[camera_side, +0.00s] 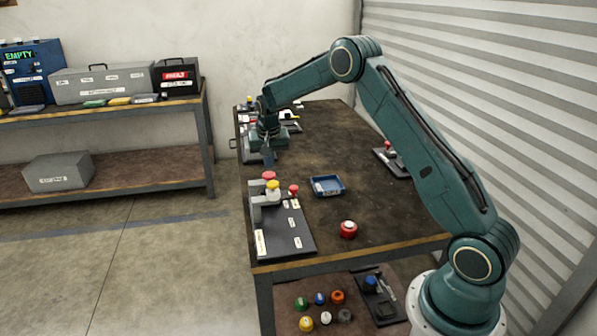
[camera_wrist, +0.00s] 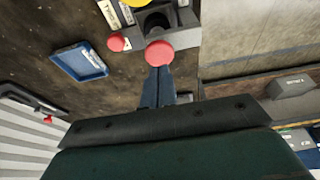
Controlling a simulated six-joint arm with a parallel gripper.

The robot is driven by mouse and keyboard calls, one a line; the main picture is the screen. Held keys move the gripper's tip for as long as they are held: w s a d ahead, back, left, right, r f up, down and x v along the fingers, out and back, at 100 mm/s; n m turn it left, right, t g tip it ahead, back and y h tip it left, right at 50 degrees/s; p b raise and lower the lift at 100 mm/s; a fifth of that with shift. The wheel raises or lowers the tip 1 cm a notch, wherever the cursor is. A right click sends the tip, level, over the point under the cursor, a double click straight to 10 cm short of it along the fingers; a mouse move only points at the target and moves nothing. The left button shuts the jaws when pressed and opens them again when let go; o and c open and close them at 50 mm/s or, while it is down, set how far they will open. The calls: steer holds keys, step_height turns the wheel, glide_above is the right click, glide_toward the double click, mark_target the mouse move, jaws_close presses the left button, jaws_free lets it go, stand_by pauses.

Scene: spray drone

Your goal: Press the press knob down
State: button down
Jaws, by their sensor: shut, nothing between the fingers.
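A black-based station with a grey press block (camera_side: 257,205) stands near the table's left edge. A large red knob (camera_side: 268,175) sits at its top, with a yellow knob (camera_side: 273,185) just in front and a smaller red knob (camera_side: 293,190) to the right. No readable label shows which is the press knob. My gripper (camera_side: 269,160) points down just behind the large red knob, fingers together and empty. In the wrist view, the closed fingertips (camera_wrist: 157,70) meet the near edge of the large red knob (camera_wrist: 159,53); whether they touch it is unclear.
A blue tray (camera_side: 327,186) and a red round button (camera_side: 348,229) are on the table right of the station. A dark plate with a red-topped part (camera_side: 388,150) lies farther right, partly behind my arm. Small items (camera_side: 292,118) lie at the far end. The mid-table is mostly clear.

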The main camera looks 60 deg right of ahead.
steer(key=v, duration=1)
steer(key=shift+r, duration=0.25)
stand_by(0.5)
steer(key=s+a+r+n+t, duration=0.1)
steer(key=s+a+r+n, duration=0.1)
steer(key=s+a+r, duration=0.5)
steer(key=s+a+r+n+t, duration=0.1)
steer(key=s+a+r+n, duration=0.1)
steer(key=s+a+r, duration=0.5)
steer(key=s+a+f+n+y, duration=0.1)
steer(key=s+a+f+n, duration=0.1)
steer(key=s, duration=0.9)
steer(key=s+a+f+n+t+y, duration=0.1)
steer(key=s+a+f+n, duration=0.1)
steer(key=s, duration=1)
steer(key=shift+s+a+f+n, duration=0.25)
steer(key=shift+a+f+n, duration=0.1)
steer(key=shift+n, duration=0.15)
